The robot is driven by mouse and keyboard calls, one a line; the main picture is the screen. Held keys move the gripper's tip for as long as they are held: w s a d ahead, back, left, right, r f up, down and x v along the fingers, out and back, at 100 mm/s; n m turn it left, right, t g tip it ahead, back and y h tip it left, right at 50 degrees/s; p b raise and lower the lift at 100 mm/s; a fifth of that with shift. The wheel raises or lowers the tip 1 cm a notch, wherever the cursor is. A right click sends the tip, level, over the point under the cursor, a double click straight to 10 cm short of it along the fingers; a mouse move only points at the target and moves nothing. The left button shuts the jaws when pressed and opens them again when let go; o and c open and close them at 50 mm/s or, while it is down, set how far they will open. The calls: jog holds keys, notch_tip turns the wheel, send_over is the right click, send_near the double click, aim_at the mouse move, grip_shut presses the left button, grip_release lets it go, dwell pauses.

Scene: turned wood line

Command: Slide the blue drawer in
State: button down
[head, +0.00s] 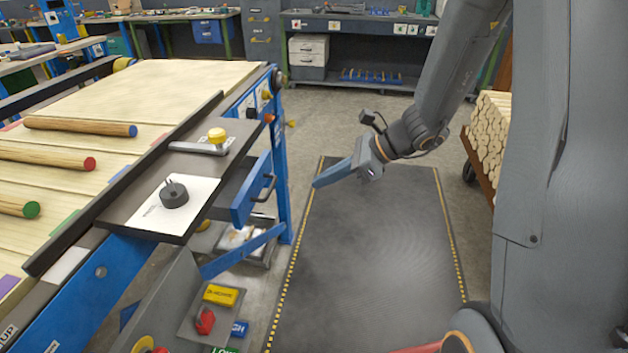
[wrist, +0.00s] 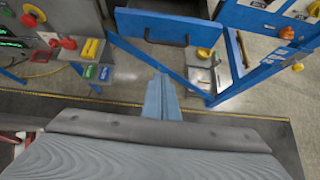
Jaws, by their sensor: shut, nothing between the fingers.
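The blue drawer (head: 243,204) hangs under the dark side shelf of the blue-framed bench. Its front stands out from under the shelf and part of its grey inside shows, so it is partly open. A dark bar handle (head: 264,187) is on its front. In the wrist view the drawer front (wrist: 195,27) and handle are at the top, beyond the fingers. My gripper (head: 318,183) is shut and empty, with its blue fingers pointing left at the drawer front. A gap of floor shows between them. The fingertips also show in the wrist view (wrist: 161,82).
The dark shelf (head: 150,178) above the drawer carries a black knob and a yellow-knobbed lever. A control box with a red knob (head: 205,320) is at the lower left. The dark floor mat (head: 370,250) is clear. Stacked wood (head: 492,135) stands at the right.

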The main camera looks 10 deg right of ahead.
jog(key=w+a+f+p, duration=0.1)
jog(key=a+f, duration=0.1)
jog(key=a, duration=0.2)
jog(key=w+a+f+p, duration=0.1)
jog(key=w+a+f, duration=0.1)
jog(key=a, duration=0.3)
jog(key=shift+w+a+f, duration=0.25)
